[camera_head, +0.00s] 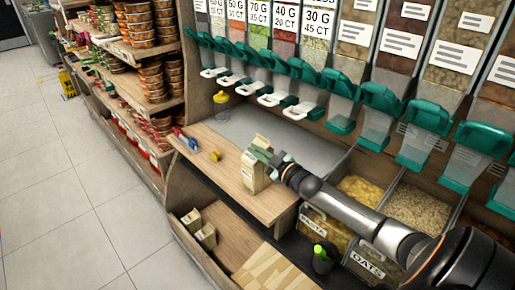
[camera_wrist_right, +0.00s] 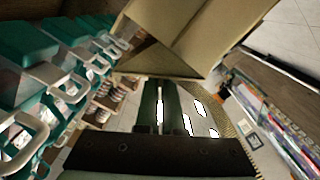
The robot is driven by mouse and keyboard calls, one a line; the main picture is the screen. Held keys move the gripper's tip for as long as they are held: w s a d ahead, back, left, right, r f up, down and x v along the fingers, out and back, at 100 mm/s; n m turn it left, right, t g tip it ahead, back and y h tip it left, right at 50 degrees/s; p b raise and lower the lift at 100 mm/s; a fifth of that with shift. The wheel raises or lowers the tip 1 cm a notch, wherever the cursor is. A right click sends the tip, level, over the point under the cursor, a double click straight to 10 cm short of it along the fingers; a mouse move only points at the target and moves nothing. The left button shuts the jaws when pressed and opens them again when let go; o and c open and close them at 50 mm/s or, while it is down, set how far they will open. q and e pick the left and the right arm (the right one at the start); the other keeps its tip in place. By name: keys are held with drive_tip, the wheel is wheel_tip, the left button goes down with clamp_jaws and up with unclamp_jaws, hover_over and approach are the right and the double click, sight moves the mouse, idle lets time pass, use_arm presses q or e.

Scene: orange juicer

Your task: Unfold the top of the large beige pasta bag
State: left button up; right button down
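The large beige pasta bag (camera_head: 254,174) stands upright on the wooden counter in the head view. In the right wrist view the bag (camera_wrist_right: 205,35) fills the upper middle, with a creased fold at its top. My right gripper (camera_head: 262,155) is at the top of the bag, coming from the right. In the right wrist view its two dark green fingers (camera_wrist_right: 163,90) lie close together, their tips against or just under the bag's edge. Whether paper is pinched between them cannot be told. My left gripper is not in view.
A yellow item (camera_head: 215,155) and small tools (camera_head: 186,139) lie on the counter left of the bag. Two small beige bags (camera_head: 206,236) stand on the lower shelf. Dispensers (camera_head: 340,90) line the back.

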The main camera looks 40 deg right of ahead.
drive_tip(key=shift+n, duration=0.3)
drive_tip(key=c, duration=1)
unclamp_jaws()
drive_tip(key=s, duration=0.4)
drive_tip(key=s+p, duration=0.1)
drive_tip(key=s, duration=0.7)
drive_tip(key=shift+s+d+p, duration=0.25)
drive_tip(key=shift+d+p, duration=0.05)
drive_tip(key=shift+p, duration=0.05)
